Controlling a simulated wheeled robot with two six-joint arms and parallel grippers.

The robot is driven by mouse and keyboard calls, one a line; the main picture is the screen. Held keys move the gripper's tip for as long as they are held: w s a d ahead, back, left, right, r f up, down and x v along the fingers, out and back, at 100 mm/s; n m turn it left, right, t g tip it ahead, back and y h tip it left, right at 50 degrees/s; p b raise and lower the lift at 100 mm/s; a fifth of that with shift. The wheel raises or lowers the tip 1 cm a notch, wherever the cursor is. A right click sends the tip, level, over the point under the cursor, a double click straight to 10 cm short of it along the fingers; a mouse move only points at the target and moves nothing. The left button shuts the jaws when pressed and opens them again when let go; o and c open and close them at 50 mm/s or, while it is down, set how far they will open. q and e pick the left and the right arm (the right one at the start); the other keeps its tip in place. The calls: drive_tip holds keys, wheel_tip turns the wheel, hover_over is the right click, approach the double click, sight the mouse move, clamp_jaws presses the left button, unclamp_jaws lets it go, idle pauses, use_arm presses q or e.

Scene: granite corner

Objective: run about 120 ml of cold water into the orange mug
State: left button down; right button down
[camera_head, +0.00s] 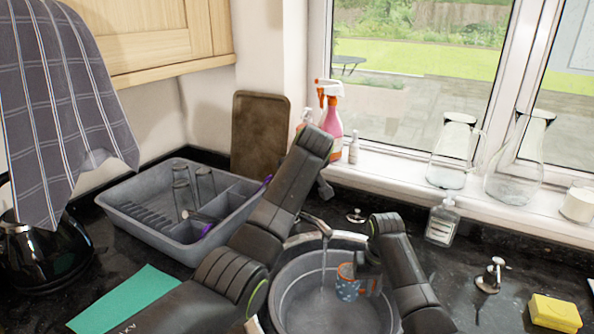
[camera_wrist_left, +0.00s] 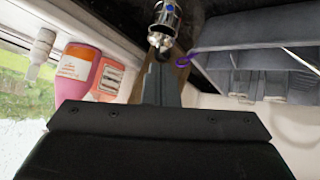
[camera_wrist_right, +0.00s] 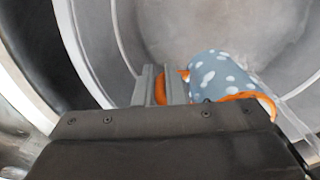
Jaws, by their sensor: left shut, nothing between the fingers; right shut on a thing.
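The orange mug (camera_head: 347,284) is blue-grey with white dots outside and orange inside and on its handle. It is over the sink basin, and it also shows in the right wrist view (camera_wrist_right: 220,76). My right gripper (camera_head: 366,272) is shut on its handle. A thin water stream (camera_head: 323,267) falls from the chrome spout (camera_head: 318,224). It appears to pass beside the mug's rim; I cannot see the water level inside. My left gripper (camera_head: 326,190) is shut and empty behind the sink. A chrome tap knob with a blue dot (camera_wrist_left: 165,18) is just beyond its fingertips, apparently apart from them.
A grey dish rack (camera_head: 150,212) stands left of the sink. A soap bottle (camera_head: 441,222), another chrome fitting (camera_head: 492,275) and a yellow sponge (camera_head: 555,313) are to the right. Spray bottles (camera_head: 330,105) and glass jugs (camera_head: 452,150) line the windowsill. A green cloth (camera_head: 122,298) lies front left.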

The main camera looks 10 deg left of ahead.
use_arm(q)
drive_tip(key=s+f, duration=0.2)
drive_tip(key=f, duration=0.1)
drive_tip(key=s+d+f, duration=0.1)
drive_tip(key=shift+f, duration=0.15)
use_arm(e)
drive_tip(key=shift+r, duration=0.1)
use_arm(q)
drive_tip(key=shift+f, duration=0.15)
use_arm(e)
drive_tip(key=shift+d, duration=0.1)
use_arm(q)
drive_tip(key=a+v, duration=0.1)
drive_tip(key=v, duration=1.1)
drive_tip(key=shift+w+r, duration=0.2)
drive_tip(key=shift+r, duration=0.25)
